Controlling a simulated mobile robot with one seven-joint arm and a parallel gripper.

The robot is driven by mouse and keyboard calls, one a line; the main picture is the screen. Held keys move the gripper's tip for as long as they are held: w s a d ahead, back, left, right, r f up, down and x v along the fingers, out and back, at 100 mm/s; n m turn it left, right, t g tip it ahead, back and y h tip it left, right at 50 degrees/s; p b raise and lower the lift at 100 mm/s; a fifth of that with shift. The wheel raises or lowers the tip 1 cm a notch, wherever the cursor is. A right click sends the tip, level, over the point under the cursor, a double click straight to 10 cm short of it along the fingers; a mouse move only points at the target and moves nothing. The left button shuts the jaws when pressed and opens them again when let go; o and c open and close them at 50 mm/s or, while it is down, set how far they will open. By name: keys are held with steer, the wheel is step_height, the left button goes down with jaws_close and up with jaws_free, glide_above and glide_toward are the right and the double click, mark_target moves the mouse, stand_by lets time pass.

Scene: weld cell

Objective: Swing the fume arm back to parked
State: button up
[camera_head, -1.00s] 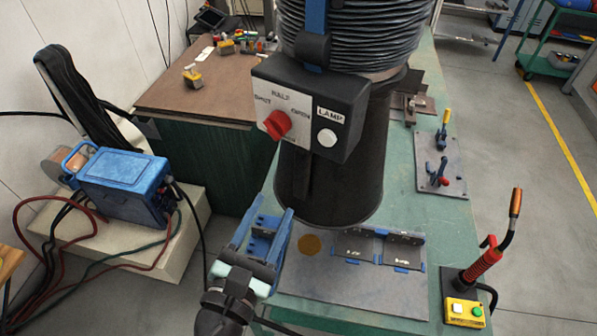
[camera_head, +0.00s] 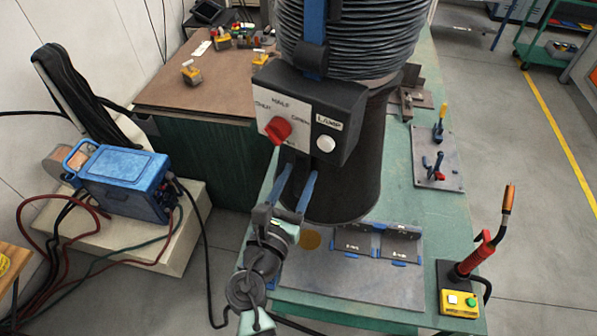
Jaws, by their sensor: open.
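The fume arm's black hood (camera_head: 352,185) hangs over the green bench, with a grey ribbed hose (camera_head: 375,45) above it. A black control box (camera_head: 340,125) on the hood carries a red knob (camera_head: 277,130) and a round white lamp button (camera_head: 325,144). A dark upright bar (camera_head: 297,178) runs down the hood's front below the box. My gripper (camera_head: 298,175) is open, its two blue fingers pointing up at the hood, one on each side of the bar. Whether the fingers touch it I cannot tell.
A fixture plate (camera_head: 360,282) with dark plates lies on the bench below the hood. A clamp plate (camera_head: 438,165) is to the right. A welding torch (camera_head: 478,255) stands at the front right corner. A blue welder (camera_head: 122,182) with cables stands at left. A brown-topped table (camera_head: 165,92) is behind.

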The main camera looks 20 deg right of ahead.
steer(key=shift+w+d, duration=0.25)
jaws_close()
stand_by(1.4)
